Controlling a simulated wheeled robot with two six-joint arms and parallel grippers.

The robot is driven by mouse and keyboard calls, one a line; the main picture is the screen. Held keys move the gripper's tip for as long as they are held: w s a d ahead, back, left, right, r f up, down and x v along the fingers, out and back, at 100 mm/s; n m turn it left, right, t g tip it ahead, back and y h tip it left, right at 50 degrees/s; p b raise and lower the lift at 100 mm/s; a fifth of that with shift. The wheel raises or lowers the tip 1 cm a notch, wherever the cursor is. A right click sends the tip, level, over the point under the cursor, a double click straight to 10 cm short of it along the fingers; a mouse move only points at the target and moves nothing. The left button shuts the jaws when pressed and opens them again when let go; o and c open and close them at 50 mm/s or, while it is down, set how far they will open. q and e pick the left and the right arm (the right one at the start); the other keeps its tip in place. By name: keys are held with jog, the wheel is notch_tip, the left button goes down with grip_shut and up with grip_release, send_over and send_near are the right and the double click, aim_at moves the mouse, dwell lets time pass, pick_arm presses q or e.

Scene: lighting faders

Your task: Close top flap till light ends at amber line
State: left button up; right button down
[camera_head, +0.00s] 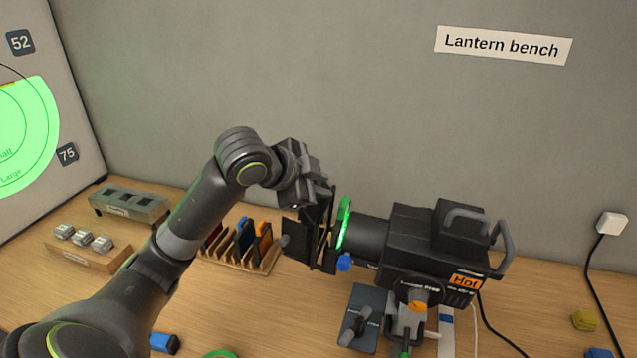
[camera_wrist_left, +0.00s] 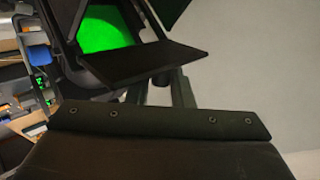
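The black lantern (camera_head: 425,240) stands on the bench with a green filter (camera_head: 343,225) at its front. Its dark flaps (camera_head: 300,240) stand at the front, left of the filter. My left gripper (camera_head: 322,205) is at the top of these flaps. In the left wrist view, a dark flap (camera_wrist_left: 145,62) crosses in front of the fingers (camera_wrist_left: 170,90), below the green-lit opening (camera_wrist_left: 108,30). I cannot tell whether the fingers grip it. Green light (camera_head: 30,115) falls on the board at the left, with a small amber mark (camera_head: 8,83) near its top. My right gripper is out of view.
A wooden rack (camera_head: 235,255) of coloured filters stands left of the lantern. A grey box (camera_head: 130,203) and a wooden block with knobs (camera_head: 88,250) are farther left. A grey pad (camera_head: 362,318) lies below the lantern.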

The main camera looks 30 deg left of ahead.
pick_arm(q)
jog(key=shift+o, duration=1.3)
jog(key=b+v, duration=0.1)
jog(key=v, duration=0.6)
jog(key=shift+s+a+r, duration=0.15)
jog(key=shift+r, duration=0.05)
jog(key=b+v, duration=0.9)
jog(key=v, duration=0.1)
jog(key=shift+f, duration=0.1)
